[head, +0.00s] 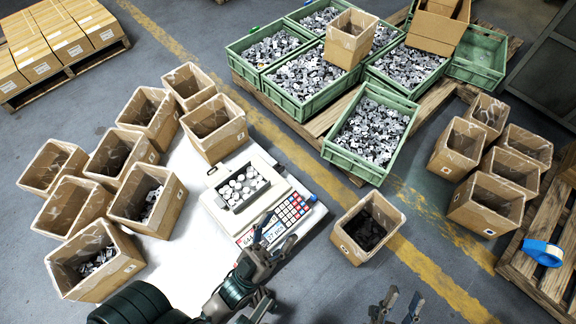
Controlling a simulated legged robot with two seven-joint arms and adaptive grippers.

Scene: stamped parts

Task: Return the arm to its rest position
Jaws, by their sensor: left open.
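My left arm comes in from the bottom left. My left gripper (274,240) is open, with its fingers over the front of the weighing scale's keypad (275,218). No part shows between its fingers. My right gripper (402,298) shows only its fingertips at the bottom edge; they stand apart with nothing between them. The scale (222,212) carries a grey tray (240,187) of round light parts.
Several open cardboard boxes (148,195) stand left of the scale, some holding metal parts. A box of dark parts (367,228) stands right of it. Green crates (370,170) of stamped parts are on a pallet behind.

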